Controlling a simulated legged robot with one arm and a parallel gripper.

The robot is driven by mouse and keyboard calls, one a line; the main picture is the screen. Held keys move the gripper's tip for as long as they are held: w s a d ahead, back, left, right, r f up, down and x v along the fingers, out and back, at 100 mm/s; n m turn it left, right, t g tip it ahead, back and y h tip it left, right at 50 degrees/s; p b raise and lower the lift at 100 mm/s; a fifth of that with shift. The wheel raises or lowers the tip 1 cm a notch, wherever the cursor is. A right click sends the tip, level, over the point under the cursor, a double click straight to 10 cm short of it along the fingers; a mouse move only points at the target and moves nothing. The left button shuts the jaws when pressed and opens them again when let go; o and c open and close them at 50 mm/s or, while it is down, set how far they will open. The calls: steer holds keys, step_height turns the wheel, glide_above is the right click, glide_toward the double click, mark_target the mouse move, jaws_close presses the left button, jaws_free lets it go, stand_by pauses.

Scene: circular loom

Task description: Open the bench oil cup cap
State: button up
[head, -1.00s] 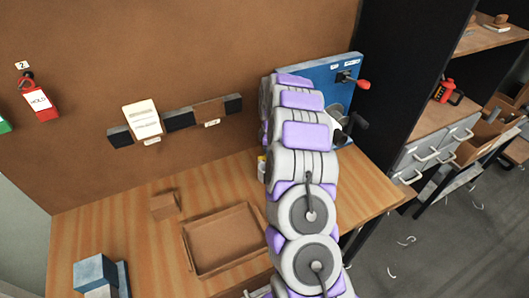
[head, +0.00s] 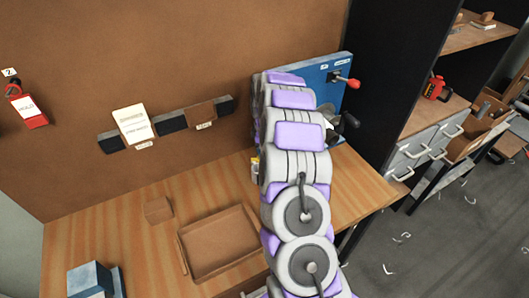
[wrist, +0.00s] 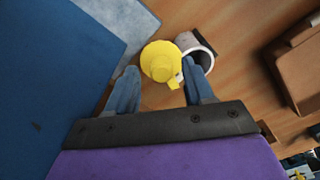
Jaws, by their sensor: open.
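I cannot tell whether the cap is seated or swung aside. My gripper (wrist: 160,70) is open, one blue finger on each side of the cap; contact is not clear.
A blue panel (head: 328,72) with a red-knobbed lever (head: 347,82) stands behind my arm. The bench (head: 130,235) holds a brown tray (head: 186,255), a small brown block (head: 158,209) and a blue-grey block (head: 90,278). Dark shelving (head: 395,90) stands at the right.

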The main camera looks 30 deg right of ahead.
step_height(320, 180, up, 16)
steer(key=p, duration=0.1)
steer(key=shift+f, duration=0.15)
